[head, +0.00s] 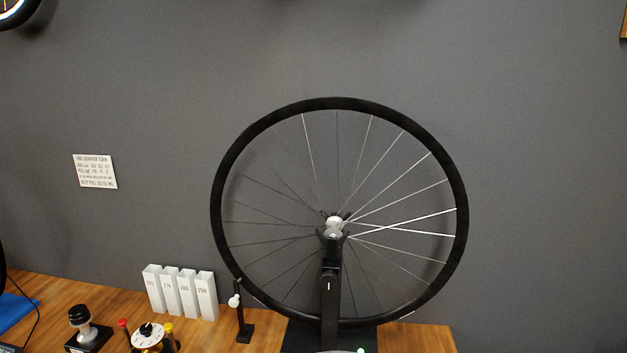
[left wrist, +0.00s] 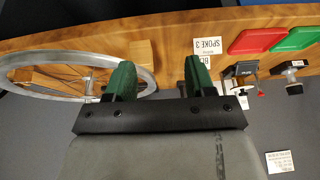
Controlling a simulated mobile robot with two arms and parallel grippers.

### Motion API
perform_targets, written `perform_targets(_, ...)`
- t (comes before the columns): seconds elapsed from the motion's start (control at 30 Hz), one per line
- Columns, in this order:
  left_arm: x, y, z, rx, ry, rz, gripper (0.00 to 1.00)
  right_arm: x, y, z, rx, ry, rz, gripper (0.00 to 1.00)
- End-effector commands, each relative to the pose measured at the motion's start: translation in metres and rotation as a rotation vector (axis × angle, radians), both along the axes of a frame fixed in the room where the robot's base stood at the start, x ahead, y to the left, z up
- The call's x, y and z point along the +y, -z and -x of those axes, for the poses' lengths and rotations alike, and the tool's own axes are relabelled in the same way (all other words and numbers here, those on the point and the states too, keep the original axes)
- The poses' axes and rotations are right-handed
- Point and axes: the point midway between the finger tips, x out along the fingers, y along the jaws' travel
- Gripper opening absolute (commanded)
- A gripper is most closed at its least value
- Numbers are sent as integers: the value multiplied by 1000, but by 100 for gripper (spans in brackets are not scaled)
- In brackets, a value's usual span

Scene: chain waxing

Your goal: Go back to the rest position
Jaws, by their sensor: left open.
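My left gripper (left wrist: 160,70) shows in the left wrist view with its two green fingers apart and nothing between them. It is above the wooden bench (left wrist: 165,38), clear of the things on it as far as I can tell. My right gripper is in neither view. In the head view neither gripper shows. A large black-rimmed spoked wheel (head: 463,205) stands upright in a black stand (head: 330,300) in front of the grey wall.
Several white numbered bins (head: 188,293), a small black post (head: 240,320), a white dial (head: 148,335) and a black-knobbed tool (head: 80,322) stand on the bench. The wrist view shows a silver wheel rim (left wrist: 75,98), red tray (left wrist: 258,40) and green tray (left wrist: 297,38).

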Motion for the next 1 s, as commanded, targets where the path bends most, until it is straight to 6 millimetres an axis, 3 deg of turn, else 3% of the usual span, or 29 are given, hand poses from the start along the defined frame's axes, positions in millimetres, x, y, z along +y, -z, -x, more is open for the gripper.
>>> perform_targets(0.27,1,-17,51,178,38,-30,54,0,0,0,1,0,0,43)
perform_targets(0.57,-2,38,33,200,38,-28,54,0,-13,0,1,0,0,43)
perform_targets(0.77,-3,85,29,225,43,-30,54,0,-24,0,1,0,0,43)
perform_targets(0.87,-3,117,32,242,45,-31,54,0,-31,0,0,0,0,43)
perform_targets(1.0,-1,175,47,274,50,-34,54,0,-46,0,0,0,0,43)
